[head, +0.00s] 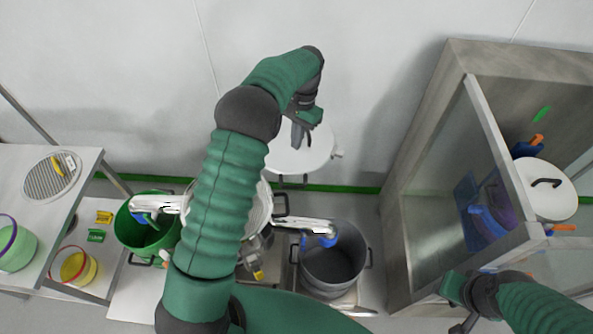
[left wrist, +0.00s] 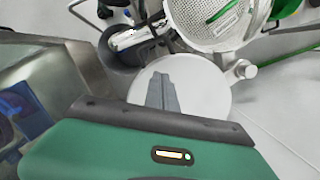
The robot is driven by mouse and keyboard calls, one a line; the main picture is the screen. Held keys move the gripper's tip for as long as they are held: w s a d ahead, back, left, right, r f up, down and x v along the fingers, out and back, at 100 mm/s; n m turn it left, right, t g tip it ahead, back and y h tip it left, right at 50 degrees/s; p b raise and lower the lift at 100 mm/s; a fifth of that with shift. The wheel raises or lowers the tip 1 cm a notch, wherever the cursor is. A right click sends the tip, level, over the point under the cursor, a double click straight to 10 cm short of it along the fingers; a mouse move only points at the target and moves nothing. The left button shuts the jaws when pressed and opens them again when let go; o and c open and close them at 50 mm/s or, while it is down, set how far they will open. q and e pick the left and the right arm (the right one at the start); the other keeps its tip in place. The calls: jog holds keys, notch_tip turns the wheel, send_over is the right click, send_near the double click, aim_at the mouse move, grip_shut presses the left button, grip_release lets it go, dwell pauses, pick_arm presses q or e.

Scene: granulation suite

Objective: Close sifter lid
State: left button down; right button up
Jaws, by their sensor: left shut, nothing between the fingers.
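The sifter lid (head: 318,150) is a white round disc with a small knob at its edge. It stands open behind the sifter (head: 262,212), whose round top is partly hidden by my left arm. In the left wrist view the lid (left wrist: 205,98) lies below the sifter's mesh screen (left wrist: 222,18). My left gripper (head: 298,136) is shut and empty, its fingers overlapping the lid in view; the wrist view shows the fingers (left wrist: 163,92) in front of the lid's face. I cannot tell whether they touch. My right gripper (head: 460,305) is at the lower right, away from the sifter.
A glass-sided cabinet (head: 418,215) is at right, a steel table (head: 85,165) at left. The wall is behind the lid.

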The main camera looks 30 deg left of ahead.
pick_arm(q)
jog(key=p, duration=0.3)
send_near(285, 174)
jog(key=f, duration=0.1)
jog(key=d+f, duration=0.1)
jog(key=f, duration=0.3)
jog(key=shift+s+d, duration=0.1)
jog(key=shift+d, duration=0.2)
jog(key=s+p, duration=0.1)
jog(key=s+f+p, duration=0.1)
jog(key=s, duration=0.1)
jog(key=shift+a+f, duration=0.1)
jog(key=shift+a, duration=0.05)
jog(key=shift+s+a+f, duration=0.1)
jog(key=shift+s+f, duration=0.15)
jog(key=shift+s, duration=0.05)
